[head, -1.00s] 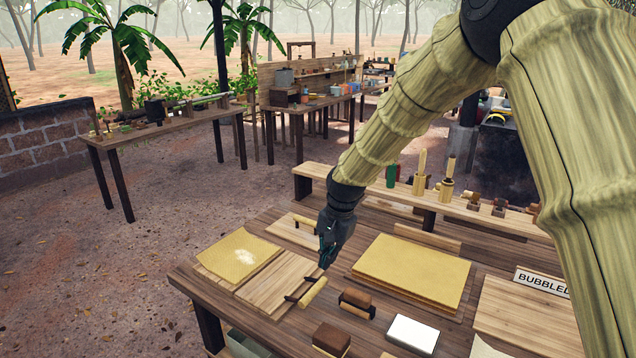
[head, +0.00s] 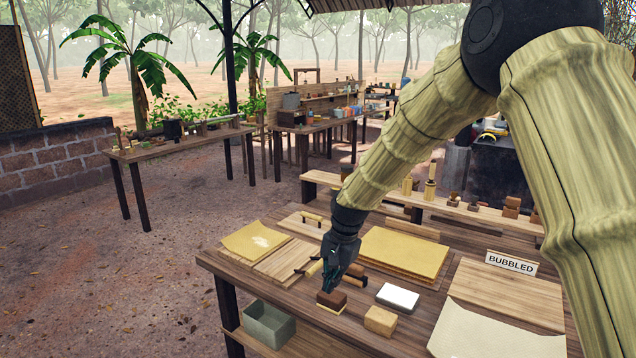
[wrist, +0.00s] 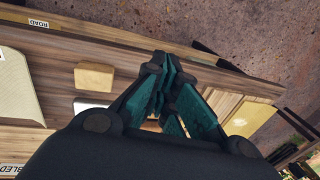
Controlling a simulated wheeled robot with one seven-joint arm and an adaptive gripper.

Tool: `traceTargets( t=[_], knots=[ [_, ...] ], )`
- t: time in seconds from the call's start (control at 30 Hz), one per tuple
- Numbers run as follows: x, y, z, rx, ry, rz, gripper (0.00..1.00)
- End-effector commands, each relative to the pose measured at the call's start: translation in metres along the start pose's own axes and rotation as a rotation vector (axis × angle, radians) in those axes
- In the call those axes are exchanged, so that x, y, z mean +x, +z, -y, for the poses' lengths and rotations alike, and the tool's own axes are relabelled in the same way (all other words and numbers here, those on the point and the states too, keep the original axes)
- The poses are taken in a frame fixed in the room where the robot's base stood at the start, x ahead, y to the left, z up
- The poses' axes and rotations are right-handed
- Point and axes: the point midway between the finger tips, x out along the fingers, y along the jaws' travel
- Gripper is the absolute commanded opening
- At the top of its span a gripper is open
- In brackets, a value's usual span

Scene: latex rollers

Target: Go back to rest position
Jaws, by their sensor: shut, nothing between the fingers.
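My gripper (head: 331,284) is over the front part of the wooden work table (head: 215,262), pointing down. Its fingers are together and hold nothing. In the head view it is just above a brown block with a pale base (head: 331,302); I cannot tell whether they touch. In the wrist view the gripper's teal fingers (wrist: 165,92) meet at the middle and hide most of what is under them. A roller (head: 312,268) lies on the board just left of the gripper, partly hidden.
Yellow sheets (head: 405,252) lie behind the gripper. A white block (head: 398,297) and a tan block (head: 381,320) lie to its right. A BUBBLED sign (head: 511,263) stands on the right. A grey bin (head: 269,324) is below the front edge. A raised shelf (head: 470,214) runs along the back.

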Motion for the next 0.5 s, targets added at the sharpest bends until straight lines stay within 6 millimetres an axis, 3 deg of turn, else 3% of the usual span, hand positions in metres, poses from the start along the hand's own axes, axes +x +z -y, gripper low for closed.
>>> traceTargets(
  t=[0.03, 0.27, 0.5],
  knots=[
    [-0.001, 0.0, 0.0, 0.0, 0.0, -0.001, 0.0],
    [0.045, 0.006, -0.029, -0.029, 0.007, 0.006, 0.0],
    [0.102, 0.018, -0.07, -0.071, 0.016, 0.011, 0.0]
  ],
)
